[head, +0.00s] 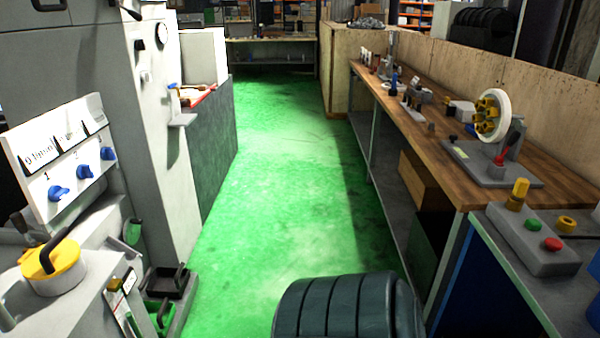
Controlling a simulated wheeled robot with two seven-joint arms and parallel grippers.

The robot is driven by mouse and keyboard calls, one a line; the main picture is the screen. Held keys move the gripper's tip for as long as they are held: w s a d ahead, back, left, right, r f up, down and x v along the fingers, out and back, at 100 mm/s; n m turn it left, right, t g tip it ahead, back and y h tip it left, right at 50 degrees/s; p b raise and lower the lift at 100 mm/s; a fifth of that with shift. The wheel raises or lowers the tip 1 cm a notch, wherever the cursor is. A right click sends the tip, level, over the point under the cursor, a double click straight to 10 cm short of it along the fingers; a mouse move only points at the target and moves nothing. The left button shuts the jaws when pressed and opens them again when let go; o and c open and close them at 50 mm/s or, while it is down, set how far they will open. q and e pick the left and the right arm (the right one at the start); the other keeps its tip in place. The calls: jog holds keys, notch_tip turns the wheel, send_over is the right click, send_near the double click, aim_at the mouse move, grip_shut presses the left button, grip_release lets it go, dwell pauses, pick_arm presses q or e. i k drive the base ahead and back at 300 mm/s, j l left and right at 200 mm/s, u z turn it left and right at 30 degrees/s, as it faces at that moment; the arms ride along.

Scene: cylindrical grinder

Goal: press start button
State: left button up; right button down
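A grey control box (540,262) sits at the near right, on the end of the bench. It carries a green button (533,224) and a red button (553,244) nearer to me. No label shows which is the start button. A tall yellow piece (517,194) stands at its far end, and a short yellow piece (567,223) is beside its right edge. Neither of my grippers is in view, and nothing covers the buttons.
A wooden workbench (440,150) with fixtures and a white wheel (492,115) runs along the right. A machine with blue knobs (59,192) and a yellow cap (54,267) stands left. The green floor (270,190) between is clear. A dark ribbed rounded thing (350,306) fills the bottom middle.

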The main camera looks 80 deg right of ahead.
aim_at(532, 224)
jog(key=z, duration=3.8)
